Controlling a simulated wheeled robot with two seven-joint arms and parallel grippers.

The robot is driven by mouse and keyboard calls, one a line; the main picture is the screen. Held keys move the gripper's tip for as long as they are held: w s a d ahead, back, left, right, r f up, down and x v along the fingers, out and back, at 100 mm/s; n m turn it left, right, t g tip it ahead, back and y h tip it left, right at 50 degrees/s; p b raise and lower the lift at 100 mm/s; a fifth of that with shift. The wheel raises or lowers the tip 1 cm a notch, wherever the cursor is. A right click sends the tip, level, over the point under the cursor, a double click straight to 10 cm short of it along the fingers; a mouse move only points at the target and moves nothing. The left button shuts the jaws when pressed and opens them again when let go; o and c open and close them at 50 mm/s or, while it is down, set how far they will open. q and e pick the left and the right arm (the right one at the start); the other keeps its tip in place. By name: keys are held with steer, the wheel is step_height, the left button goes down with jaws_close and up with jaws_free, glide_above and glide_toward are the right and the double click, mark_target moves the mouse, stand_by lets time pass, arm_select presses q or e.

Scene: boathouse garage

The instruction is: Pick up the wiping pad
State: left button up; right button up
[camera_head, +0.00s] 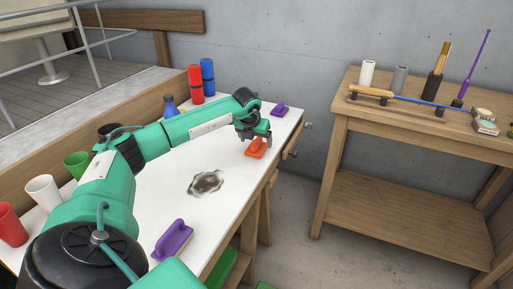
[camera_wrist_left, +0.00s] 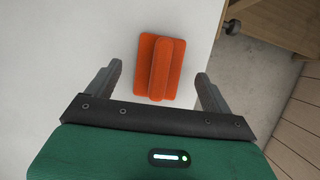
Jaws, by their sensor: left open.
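An orange wiping pad (camera_head: 255,149) with a raised handle lies on the white table top near its right edge. My left gripper (camera_head: 255,138) is just over it. In the left wrist view the orange pad (camera_wrist_left: 160,67) lies ahead of and between the two fingers of my open left gripper (camera_wrist_left: 158,85), with nothing held. Two purple wiping pads also lie on the table: one at the near edge (camera_head: 173,240) and one at the far right corner (camera_head: 280,109). My right gripper is not in view.
A dark stain (camera_head: 206,183) marks the white table (camera_head: 160,195). A wooden workbench (camera_head: 400,107) with a fishing rod stands right, beyond a floor gap.

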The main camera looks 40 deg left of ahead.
mark_target(257, 140)
arm_select(q)
steer(key=x, duration=0.2)
steer(key=shift+w+f, duration=0.2)
steer(key=shift+f, duration=0.2)
steer(key=c, duration=1.1)
steer(key=shift+r, duration=0.1)
